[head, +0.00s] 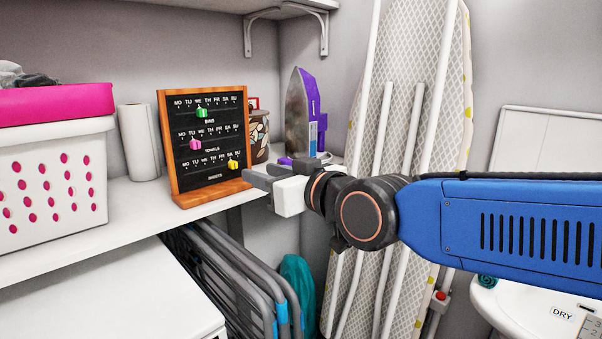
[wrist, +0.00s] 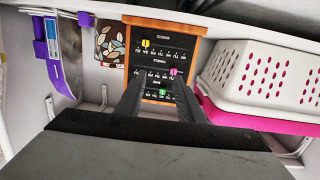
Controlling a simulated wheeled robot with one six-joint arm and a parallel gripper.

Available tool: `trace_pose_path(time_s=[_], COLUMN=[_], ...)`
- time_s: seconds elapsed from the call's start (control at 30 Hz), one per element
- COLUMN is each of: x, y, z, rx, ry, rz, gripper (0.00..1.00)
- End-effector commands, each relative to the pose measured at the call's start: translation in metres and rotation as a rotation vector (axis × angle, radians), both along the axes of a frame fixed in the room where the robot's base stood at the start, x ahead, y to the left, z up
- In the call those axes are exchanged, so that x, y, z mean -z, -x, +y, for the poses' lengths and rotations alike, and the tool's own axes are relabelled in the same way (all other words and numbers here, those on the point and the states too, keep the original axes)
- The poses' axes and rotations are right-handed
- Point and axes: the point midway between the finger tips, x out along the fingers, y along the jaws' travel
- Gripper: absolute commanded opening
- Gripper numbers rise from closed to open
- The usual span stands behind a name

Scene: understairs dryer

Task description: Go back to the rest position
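My gripper (head: 265,175) is at the end of my blue arm, in front of the lower right corner of the peg board (head: 207,144). In the wrist view my gripper (wrist: 160,84) shows two dark fingers spread apart with nothing between them. The board has a wooden frame and three day rows. A green peg (head: 201,112) sits in the top row, a pink peg (head: 195,144) in the middle row and a yellow peg (head: 233,165) in the bottom row. The wrist view shows the board upside down.
A white basket (head: 55,180) with a pink top stands left on the white shelf (head: 110,235). A paper roll (head: 138,142), a patterned jar (head: 259,137) and a purple iron (head: 302,112) stand along it. An ironing board (head: 400,110) leans at the right wall. Folded grey frames (head: 235,275) are below.

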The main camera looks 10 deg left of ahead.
Motion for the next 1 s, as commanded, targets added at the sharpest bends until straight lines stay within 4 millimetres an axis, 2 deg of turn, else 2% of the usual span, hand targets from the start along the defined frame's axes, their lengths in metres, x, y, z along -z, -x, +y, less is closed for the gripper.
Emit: trace_pose_path(time_s=[0.03,0.23,0.47,0.77,1.0], x=[0.009,0.056,0.111,0.180,0.231], y=[-0.006,-0.018,-0.012,0.026,0.078], z=[-0.019,-0.093,-0.177,-0.281,-0.351], rx=[0.028,0.134,0.260,0.431,0.569], ry=[0.023,0.129,0.234,0.340,0.397], rz=[0.022,0.146,0.305,0.536,0.738], gripper=[0.34,0.34,0.34,0.34,0.34])
